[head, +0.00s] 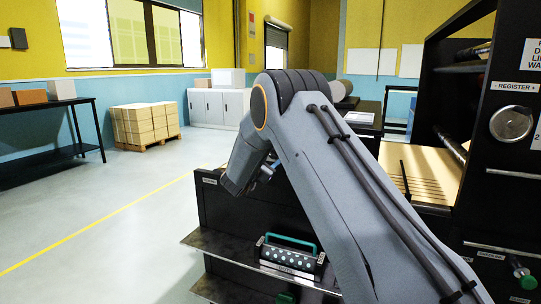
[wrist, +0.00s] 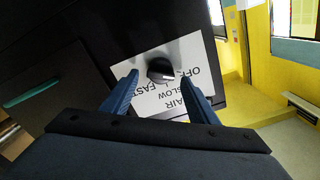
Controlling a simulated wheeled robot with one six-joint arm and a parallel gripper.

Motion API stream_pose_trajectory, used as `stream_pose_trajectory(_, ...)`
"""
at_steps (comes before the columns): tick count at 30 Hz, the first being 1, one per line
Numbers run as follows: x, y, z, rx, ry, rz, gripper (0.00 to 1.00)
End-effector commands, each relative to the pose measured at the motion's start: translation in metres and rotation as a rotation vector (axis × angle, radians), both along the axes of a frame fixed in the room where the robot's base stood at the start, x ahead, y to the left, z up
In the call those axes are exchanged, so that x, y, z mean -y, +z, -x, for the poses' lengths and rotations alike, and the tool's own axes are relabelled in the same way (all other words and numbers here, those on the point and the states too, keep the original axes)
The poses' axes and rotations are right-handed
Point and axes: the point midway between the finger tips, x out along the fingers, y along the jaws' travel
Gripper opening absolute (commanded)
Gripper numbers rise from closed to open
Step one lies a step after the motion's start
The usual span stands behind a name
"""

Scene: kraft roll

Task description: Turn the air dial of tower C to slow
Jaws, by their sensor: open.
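The air dial (wrist: 160,70) is a small black knob on a white label (wrist: 155,100) in the wrist view. The label reads AIR, OFF, SLOW and FAST, upside down in the picture. My gripper (wrist: 159,77) is open, with its blue fingertips on either side of the knob and a gap to it on both sides. Nothing is held. I cannot tell which word the knob points to. No letter C shows on this tower.
On the right stands a black press frame (head: 500,190) with a round silver handwheel (head: 511,124). The floor at left is clear, beyond it a pallet of boxes (head: 145,124).

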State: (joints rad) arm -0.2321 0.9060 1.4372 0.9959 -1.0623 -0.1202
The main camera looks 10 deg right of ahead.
Motion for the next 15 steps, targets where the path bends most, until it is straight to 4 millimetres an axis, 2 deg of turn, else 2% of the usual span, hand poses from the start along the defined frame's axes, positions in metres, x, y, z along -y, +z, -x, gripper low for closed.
stream_pose_trajectory(10,0.0029,-0.0005,-0.004,-0.001,0.001,0.0,0.54)
stream_pose_trajectory(15,0.0028,-0.0005,-0.0039,-0.001,0.001,0.0,0.25)
